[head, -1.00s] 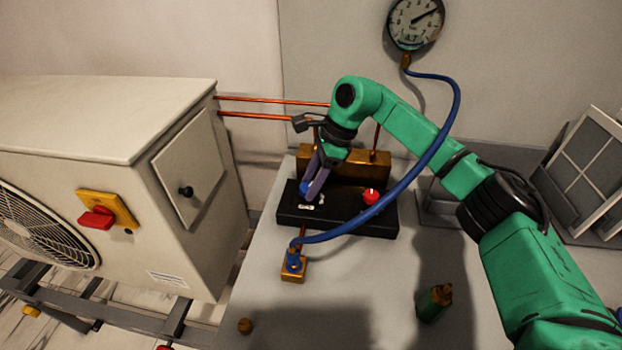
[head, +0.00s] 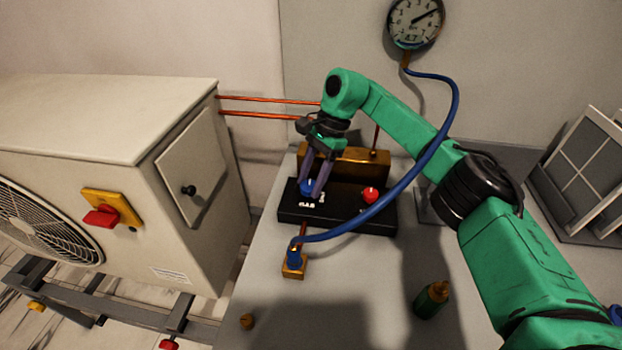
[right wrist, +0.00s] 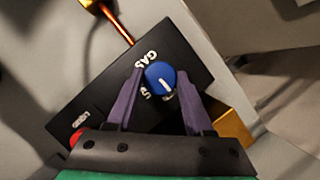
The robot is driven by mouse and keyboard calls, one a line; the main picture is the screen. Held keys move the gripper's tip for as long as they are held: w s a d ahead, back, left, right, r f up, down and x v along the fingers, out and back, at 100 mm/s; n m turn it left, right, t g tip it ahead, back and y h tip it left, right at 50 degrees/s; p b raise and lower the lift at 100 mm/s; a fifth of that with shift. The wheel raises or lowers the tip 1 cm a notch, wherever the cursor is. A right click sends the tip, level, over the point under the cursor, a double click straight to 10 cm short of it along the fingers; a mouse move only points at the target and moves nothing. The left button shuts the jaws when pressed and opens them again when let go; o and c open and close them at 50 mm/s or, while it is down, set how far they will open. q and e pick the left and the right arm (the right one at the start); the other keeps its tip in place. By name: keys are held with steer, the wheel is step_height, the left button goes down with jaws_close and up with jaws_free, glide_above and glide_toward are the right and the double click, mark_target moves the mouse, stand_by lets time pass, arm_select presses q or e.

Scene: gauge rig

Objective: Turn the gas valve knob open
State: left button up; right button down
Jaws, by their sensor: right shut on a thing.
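The blue gas valve knob (head: 306,187) sits on the left part of the black valve block (head: 345,221), beside white lettering. In the right wrist view the knob (right wrist: 160,77) shows a white pointer line and lies between the two purple fingers. My right gripper (head: 314,188) reaches down onto the block and is shut on the knob; its fingers are on either side of it. It also shows in the right wrist view (right wrist: 161,92). The red knob (head: 369,195) stands on the right part of the block. My left gripper is not in view.
A blue hose (head: 425,155) runs from the gauge (head: 414,22) across the block's right side to a brass fitting (head: 293,262). A brass manifold (head: 352,163) is behind the block.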

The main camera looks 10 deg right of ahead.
steer(key=shift+r, duration=0.1)
steer(key=shift+c, duration=1.4)
jaws_free()
steer(key=p+v, duration=0.2)
steer(key=v, duration=1.2)
steer(key=shift+d+r, duration=0.2)
steer(key=shift+d, duration=0.05)
